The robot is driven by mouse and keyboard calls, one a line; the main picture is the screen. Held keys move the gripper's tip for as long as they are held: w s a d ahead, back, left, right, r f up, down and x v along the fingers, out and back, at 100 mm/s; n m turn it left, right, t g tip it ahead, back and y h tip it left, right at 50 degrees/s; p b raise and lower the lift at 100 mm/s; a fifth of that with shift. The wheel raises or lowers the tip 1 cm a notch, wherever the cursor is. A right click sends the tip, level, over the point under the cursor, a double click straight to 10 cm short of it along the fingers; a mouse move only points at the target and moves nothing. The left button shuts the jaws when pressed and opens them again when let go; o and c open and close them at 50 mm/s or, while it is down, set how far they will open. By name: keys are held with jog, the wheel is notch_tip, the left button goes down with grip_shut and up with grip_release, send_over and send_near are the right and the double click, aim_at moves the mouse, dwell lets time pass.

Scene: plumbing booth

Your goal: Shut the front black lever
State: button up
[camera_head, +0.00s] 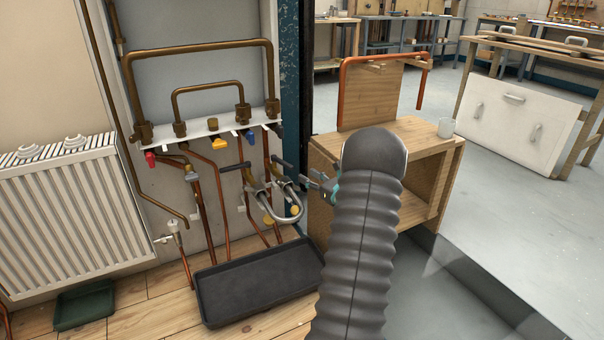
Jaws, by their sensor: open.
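Two black levers show on the lower pipework beneath the white shelf. One black lever (232,167) points left, and the other black lever (284,163) sits further right, closer to my gripper. I cannot tell for sure which one counts as the front one. My gripper (318,184) is small in view, just right of the levers and the bent grey pipe (283,216). It is open and apart from the right lever as far as I can see. My thick dark ribbed arm hides part of the gripper's right side.
Red (150,158), yellow (220,145) and blue (250,135) handles hang below the shelf. A black tray (215,312) lies on the floor below the pipes. A radiator (75,215) stands left. A wooden cabinet (420,130) with a cup (446,128) stands right.

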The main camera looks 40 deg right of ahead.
jog(key=shift+s, duration=0.4)
